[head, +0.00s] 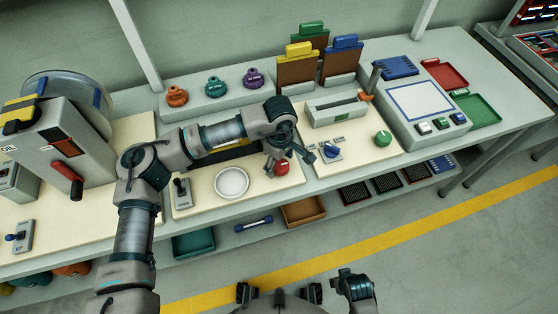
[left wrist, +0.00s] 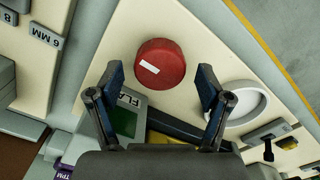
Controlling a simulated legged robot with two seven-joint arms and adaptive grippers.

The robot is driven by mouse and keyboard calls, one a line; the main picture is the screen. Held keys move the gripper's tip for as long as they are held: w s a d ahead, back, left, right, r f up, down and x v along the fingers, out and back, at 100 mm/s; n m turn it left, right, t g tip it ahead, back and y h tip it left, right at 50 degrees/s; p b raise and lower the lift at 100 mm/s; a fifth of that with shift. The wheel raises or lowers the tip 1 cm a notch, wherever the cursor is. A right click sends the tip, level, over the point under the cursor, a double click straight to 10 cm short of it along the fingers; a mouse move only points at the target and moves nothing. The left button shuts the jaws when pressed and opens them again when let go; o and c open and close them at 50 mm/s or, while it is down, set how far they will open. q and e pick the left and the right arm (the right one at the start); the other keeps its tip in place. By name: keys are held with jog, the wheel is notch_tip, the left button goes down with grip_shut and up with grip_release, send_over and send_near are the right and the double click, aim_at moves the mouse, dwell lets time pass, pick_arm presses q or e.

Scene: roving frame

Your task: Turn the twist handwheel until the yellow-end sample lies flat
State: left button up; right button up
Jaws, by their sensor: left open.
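A red round knob (left wrist: 160,65) with a white mark, which I take for the twist handwheel, stands on a cream panel; it also shows in the head view (head: 282,168). My left gripper (head: 289,163) is open over it, its two fingers (left wrist: 161,78) apart on either side in the left wrist view. I cannot tell whether they touch the knob. A small green window (left wrist: 124,121) with a partly hidden label starting "FLA" lies beside it. A dark bar with a yellow part (left wrist: 155,137), perhaps the yellow-end sample, is partly hidden by my gripper; its tilt is unclear.
A white round dish (head: 231,182) and a switch labelled OPEN (head: 182,193) are left of the knob. A blue handle (head: 331,151) and a green knob (head: 383,138) stand to the right. A grey machine with a red lever (head: 66,180) is at the left.

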aim_at(279, 163)
pick_arm(q)
notch_tip(279, 163, up, 12)
jog(key=shift+w+f, duration=0.15)
dwell(0.7)
